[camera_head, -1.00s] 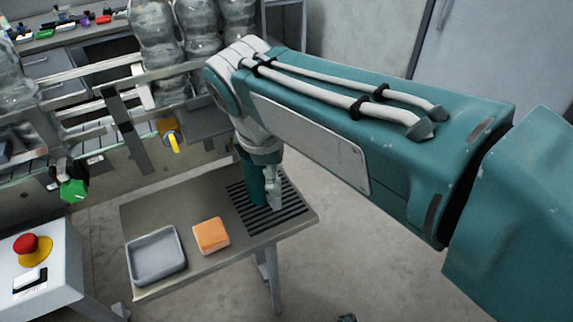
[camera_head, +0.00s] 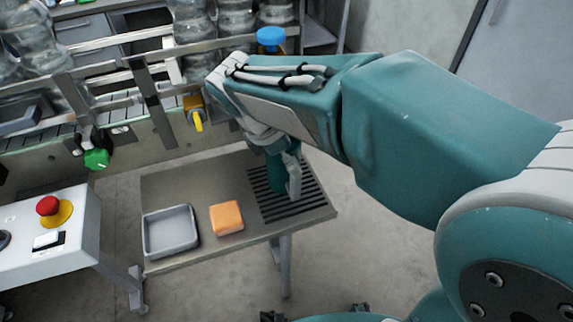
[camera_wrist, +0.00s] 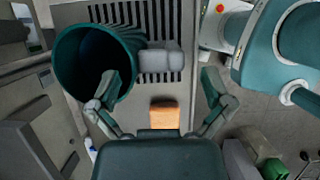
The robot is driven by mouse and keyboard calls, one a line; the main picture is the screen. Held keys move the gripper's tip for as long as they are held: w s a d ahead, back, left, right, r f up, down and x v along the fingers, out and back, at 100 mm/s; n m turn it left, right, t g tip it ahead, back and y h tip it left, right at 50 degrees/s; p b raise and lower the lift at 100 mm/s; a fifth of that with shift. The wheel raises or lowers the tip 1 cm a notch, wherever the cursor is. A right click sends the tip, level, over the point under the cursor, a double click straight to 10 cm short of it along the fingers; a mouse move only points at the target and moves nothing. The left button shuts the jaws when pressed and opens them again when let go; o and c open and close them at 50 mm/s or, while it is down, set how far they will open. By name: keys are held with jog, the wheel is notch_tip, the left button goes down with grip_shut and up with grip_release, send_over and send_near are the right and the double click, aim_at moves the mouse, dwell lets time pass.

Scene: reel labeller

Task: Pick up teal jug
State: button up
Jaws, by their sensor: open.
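The teal jug (camera_head: 277,176) stands on the black slatted drain area (camera_head: 308,200) of the small table, partly hidden behind my gripper (camera_head: 292,178). In the wrist view the jug (camera_wrist: 92,68) is seen from above, with its dark open mouth at the left. Its grey handle (camera_wrist: 160,60) points right. My gripper (camera_wrist: 160,78) is open, one finger on each side of the handle in the picture. The left finger overlaps the jug's rim; I cannot tell whether it touches. Nothing is held.
An orange sponge (camera_head: 227,217) and a grey tray (camera_head: 171,231) lie on the table left of the slats. A conveyor with large clear bottles (camera_head: 235,15) runs behind. A control box with a red button (camera_head: 47,206) stands at the left.

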aim_at(286, 169)
jog(key=shift+x, duration=1.45)
jog(key=shift+w, duration=0.1)
jog(key=c, duration=1.3)
jog(key=shift+o, duration=0.2)
jog(key=shift+a, duration=0.1)
jog(key=shift+r, duration=0.1)
